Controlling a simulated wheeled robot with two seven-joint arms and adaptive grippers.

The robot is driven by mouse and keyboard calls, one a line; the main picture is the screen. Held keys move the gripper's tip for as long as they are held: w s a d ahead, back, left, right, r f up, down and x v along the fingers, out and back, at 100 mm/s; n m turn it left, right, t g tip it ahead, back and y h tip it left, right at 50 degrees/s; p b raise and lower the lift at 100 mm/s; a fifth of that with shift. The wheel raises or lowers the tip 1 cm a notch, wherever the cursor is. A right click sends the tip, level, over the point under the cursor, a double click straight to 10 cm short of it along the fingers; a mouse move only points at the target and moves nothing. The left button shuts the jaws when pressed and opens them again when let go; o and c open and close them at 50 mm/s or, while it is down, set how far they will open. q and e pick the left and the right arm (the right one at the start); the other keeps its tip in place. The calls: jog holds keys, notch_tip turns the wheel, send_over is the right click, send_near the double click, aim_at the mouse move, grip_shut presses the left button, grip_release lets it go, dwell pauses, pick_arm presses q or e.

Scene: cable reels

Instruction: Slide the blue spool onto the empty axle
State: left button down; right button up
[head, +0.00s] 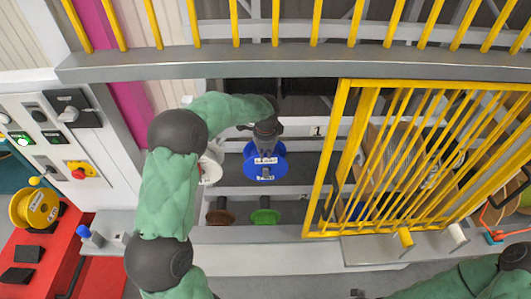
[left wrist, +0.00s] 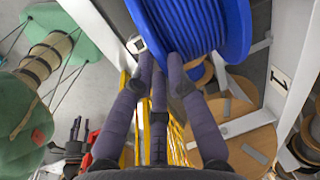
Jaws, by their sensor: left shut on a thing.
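The blue spool (head: 264,161) has a white label on its front and is at the rack bay in the middle of the head view. My left gripper (head: 266,131) reaches in from above and is shut on the spool's upper part. In the left wrist view, the blue spool (left wrist: 200,28) fills the top and the dark fingers of my left gripper (left wrist: 165,70) meet its lower edge. The fingers partly cover it. I cannot make out the empty axle clearly in either view.
A white spool (head: 210,167) is partly behind my left arm. A brown spool (head: 220,212) and a green spool (head: 265,212) are on the lower shelf. A yellow barred gate (head: 330,165) stands close on the right. A yellow spool (head: 40,208) is on the red bench (head: 75,225).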

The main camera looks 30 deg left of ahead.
pick_arm(q)
jog(key=shift+w+a+f, duration=0.1)
jog(key=shift+w+f, duration=0.05)
jog(key=shift+f, duration=0.05)
dwell(0.9)
jog(key=c, duration=1.1)
grip_release()
jog(key=shift+c, duration=0.2)
jog(key=shift+f, duration=0.15)
notch_tip(320, 180, up, 8)
jog(key=s, duration=0.1)
jog(key=shift+d+f, duration=0.2)
jog(key=shift+d, duration=0.15)
jog(key=shift+s, duration=0.1)
